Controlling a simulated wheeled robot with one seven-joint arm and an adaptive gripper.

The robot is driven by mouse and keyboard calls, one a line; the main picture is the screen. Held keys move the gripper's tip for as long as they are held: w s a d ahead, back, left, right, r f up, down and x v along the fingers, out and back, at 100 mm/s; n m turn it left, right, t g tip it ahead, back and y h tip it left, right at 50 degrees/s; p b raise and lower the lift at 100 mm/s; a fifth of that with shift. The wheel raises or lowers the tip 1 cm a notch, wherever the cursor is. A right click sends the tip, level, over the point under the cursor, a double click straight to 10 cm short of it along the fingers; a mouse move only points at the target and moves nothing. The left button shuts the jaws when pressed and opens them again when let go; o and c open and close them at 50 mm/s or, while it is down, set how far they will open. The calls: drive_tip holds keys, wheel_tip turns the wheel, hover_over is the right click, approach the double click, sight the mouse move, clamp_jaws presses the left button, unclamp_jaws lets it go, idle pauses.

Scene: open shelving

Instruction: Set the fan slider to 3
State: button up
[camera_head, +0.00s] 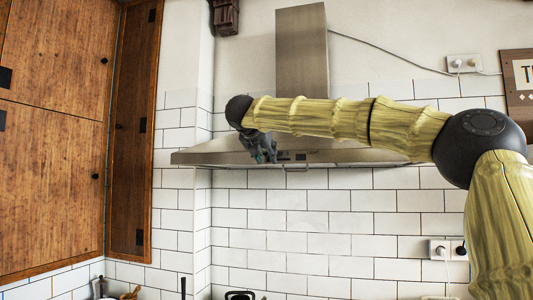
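A stainless steel range hood (302,50) hangs on the tiled wall, with a tall chimney and a wide, flat lower canopy. A small dark control panel (292,155) shows on the front edge of the canopy. The fan slider and its setting are too small to make out. My gripper (265,158) is dark grey and sits in front of the canopy, just left of the panel. Its fingers point downward and look close together, but whether they are shut is unclear. I cannot tell whether it touches the hood. My arm hides part of the canopy's upper side.
Wooden cabinets (55,130) stand at the left. White tiled wall (330,220) lies below the hood, with an outlet (447,250) at the right. Dark items (240,295) show at the bottom edge. The space directly under the hood looks clear.

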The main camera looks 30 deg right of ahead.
drive_tip(key=shift+w+d+f, duration=0.3)
drive_tip(key=shift+w+d, duration=0.05)
drive_tip(key=shift+d, duration=0.2)
drive_tip(key=shift+c, duration=0.2)
clamp_jaws()
drive_tip(key=shift+a, duration=0.1)
